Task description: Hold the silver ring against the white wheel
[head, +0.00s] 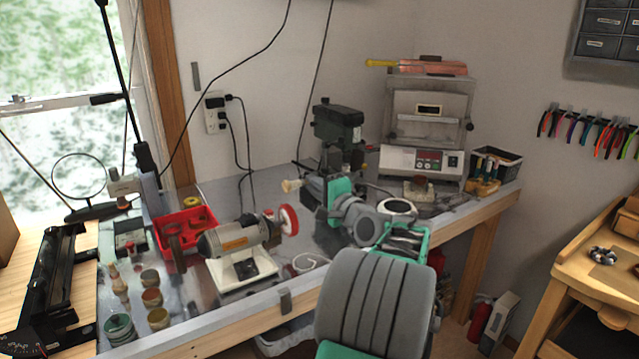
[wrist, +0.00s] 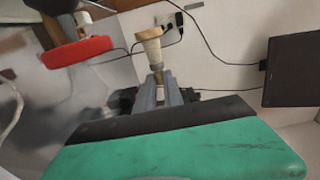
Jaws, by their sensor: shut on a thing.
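My gripper (wrist: 162,95) is shut on a tapered pale wooden piece (wrist: 148,42), whose wide end points away from me. In the head view the same piece (head: 291,185) sticks out to the left of my gripper (head: 309,188). I cannot make out a silver ring on it. The wheel (head: 288,220) on the right end of the bench motor (head: 238,240) has a red rim and a pale face; in the wrist view its red rim (wrist: 75,52) shows at upper left. The held piece is apart from the wheel, above it in the head view.
A red bin (head: 187,236) stands behind the motor. Several small jars stand at the workbench's (head: 195,334) left end. A white loop (head: 307,263) lies right of the motor. A kiln-like box (head: 432,115) stands at the back right. Cords hang from the wall outlet (head: 215,112).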

